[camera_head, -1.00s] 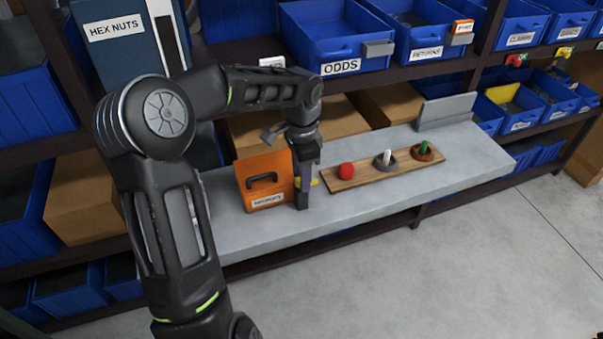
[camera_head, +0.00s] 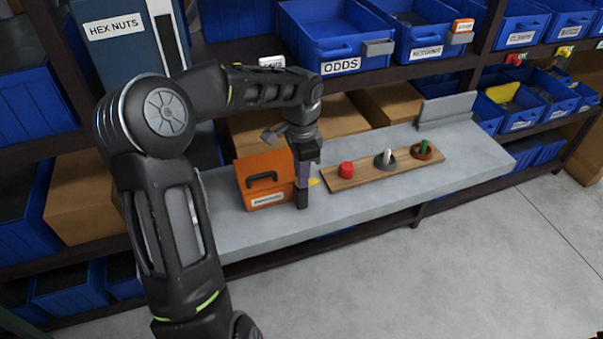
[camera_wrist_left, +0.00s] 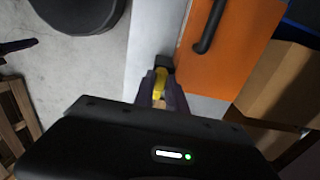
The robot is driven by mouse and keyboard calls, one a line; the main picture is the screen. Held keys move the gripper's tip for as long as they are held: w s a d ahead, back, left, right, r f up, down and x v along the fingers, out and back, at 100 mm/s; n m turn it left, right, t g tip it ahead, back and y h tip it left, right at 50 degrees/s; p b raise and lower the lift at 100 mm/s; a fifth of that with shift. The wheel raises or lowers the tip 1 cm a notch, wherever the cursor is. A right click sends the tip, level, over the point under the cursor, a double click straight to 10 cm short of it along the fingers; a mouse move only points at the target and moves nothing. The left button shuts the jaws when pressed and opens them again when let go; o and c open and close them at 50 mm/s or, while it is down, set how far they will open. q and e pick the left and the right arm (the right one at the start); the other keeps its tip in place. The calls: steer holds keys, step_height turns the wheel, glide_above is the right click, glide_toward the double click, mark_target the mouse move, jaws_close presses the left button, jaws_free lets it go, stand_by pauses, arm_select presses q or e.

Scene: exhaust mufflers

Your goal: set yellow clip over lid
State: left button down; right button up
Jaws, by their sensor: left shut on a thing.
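An orange box (camera_head: 265,180) with a black handle and a white label stands on the grey shelf top; its orange face also shows in the left wrist view (camera_wrist_left: 232,50). My left gripper (camera_head: 303,198) points down close beside the box's right side. It is shut on the yellow clip (camera_wrist_left: 160,84), which shows between the fingers in the left wrist view. Only a small yellow bit (camera_head: 313,182) shows in the head view, and the fingers hide the rest. I cannot tell whether the clip touches the box. My right gripper is not in view.
A wooden board (camera_head: 384,170) to the right holds a red piece (camera_head: 346,170), a grey piece with a white peg (camera_head: 386,159) and a brown ring with a green peg (camera_head: 423,151). Blue bins stand behind. The grey shelf top (camera_head: 400,192) is clear in front.

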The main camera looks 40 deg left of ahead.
arm_select(q)
steer(key=shift+n, duration=0.3)
steer(key=n+b, duration=0.1)
steer(key=n, duration=0.2)
steer(key=shift+b, duration=0.35)
steer(key=n+b, duration=0.1)
steer(key=n, duration=0.3)
steer(key=shift+n, duration=0.3)
steer(key=n+b, duration=0.1)
steer(key=n, duration=0.3)
steer(key=shift+n, duration=0.3)
steer(key=n, duration=0.5)
steer(key=c, duration=1.4)
jaws_free()
steer(key=shift+o, duration=0.2)
steer(key=shift+r, duration=0.1)
